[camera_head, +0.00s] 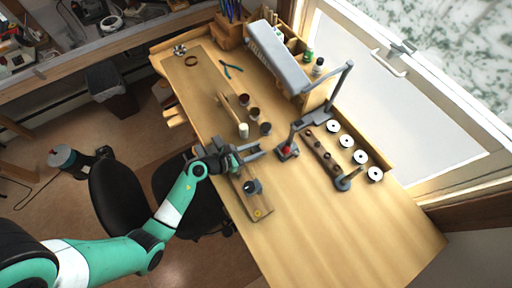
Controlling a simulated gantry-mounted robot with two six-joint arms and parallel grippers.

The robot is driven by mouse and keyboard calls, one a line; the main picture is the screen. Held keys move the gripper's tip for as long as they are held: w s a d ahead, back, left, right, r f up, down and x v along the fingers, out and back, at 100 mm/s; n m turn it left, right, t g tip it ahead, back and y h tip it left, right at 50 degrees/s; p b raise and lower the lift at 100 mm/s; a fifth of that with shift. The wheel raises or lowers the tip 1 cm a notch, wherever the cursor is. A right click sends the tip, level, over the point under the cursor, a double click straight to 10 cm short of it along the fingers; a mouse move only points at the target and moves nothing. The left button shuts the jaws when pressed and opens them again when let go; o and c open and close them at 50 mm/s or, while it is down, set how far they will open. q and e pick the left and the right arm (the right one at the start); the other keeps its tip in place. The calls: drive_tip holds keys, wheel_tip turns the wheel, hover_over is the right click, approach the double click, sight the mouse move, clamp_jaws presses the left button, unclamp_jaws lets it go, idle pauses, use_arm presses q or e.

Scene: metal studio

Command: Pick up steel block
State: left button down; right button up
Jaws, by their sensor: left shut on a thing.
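My left gripper (254,151) reaches over the left edge of the wooden workbench (330,225), near its middle. It is shut on the steel block, which is small and mostly hidden between the grey fingers. I cannot tell whether the block touches the bench top. My right gripper is not in view.
A dark grey tool with a red part (287,150) is just right of the gripper. A wooden board (245,190) with a dark round piece lies below it. Small jars (243,130) stand above. Several white discs (361,157) line the right side. The bench's lower part is clear.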

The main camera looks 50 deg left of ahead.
sight(256, 149)
use_arm(q)
wheel_tip(256, 149, up, 3)
drive_tip(key=shift+r+p, duration=0.1)
drive_tip(key=shift+p, duration=0.5)
drive_tip(key=w+r+p+v, duration=0.1)
drive_tip(key=r+p+v, duration=0.1)
drive_tip(key=v, duration=1.4)
drive_tip(key=shift+s+r, duration=0.15)
drive_tip(key=shift+r, duration=0.45)
